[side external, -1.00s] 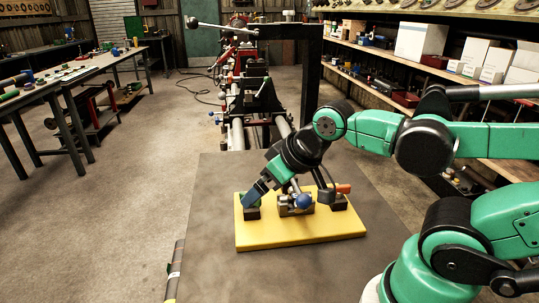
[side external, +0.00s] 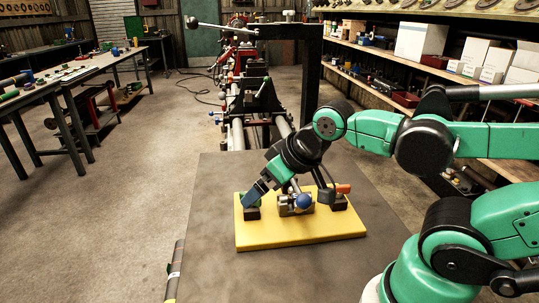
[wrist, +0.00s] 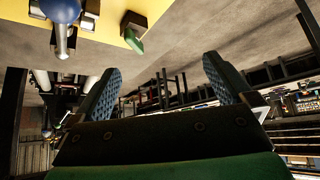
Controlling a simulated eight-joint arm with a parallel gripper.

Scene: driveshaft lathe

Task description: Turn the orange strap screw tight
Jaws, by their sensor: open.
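The orange strap screw (side external: 343,188) sits on a dark block at the right end of the yellow board (side external: 300,235). It does not show in the wrist view. A green-topped block stands at the board's left end; its green part (wrist: 135,41) shows in the wrist view. Between them is a metal clamp with a blue ball knob (side external: 304,201), also in the wrist view (wrist: 60,9). My gripper (side external: 253,195) is at the left block in the side view, away from the orange screw. In the wrist view its two blue fingers (wrist: 161,78) are wide apart with nothing between them.
The board lies on a grey tabletop (side external: 225,270) with bare room around it. A striped rod (side external: 175,272) lies at the table's left edge. A lathe-like machine (side external: 255,100) stands behind. Shelves with boxes (side external: 423,42) line the right wall.

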